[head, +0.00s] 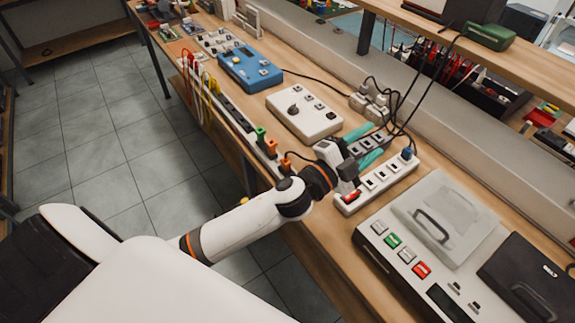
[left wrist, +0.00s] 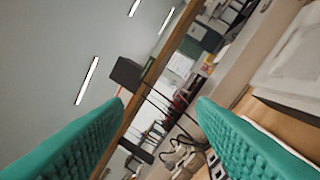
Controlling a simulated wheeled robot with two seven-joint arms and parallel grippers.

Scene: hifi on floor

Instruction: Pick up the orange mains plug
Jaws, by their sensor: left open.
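Two small orange pieces show near the front edge of the bench in the head view. One orange plug-like piece (head: 271,146) sits beside a green one on the long strip, and another orange piece (head: 285,164) is just nearer, close to my left arm. I cannot tell for sure which is the mains plug. My left gripper (head: 367,146) is open, its teal fingers spread over the socket strips, to the right of both orange pieces. In the left wrist view the two teal fingers (left wrist: 160,108) are wide apart with nothing between them. No orange plug shows there.
A white socket strip (head: 378,184) with a red and a blue piece lies by the gripper. A cream box (head: 303,115) and blue box (head: 249,69) stand farther back. A large grey device (head: 440,232) fills the right. Black cables (head: 398,110) hang behind the gripper.

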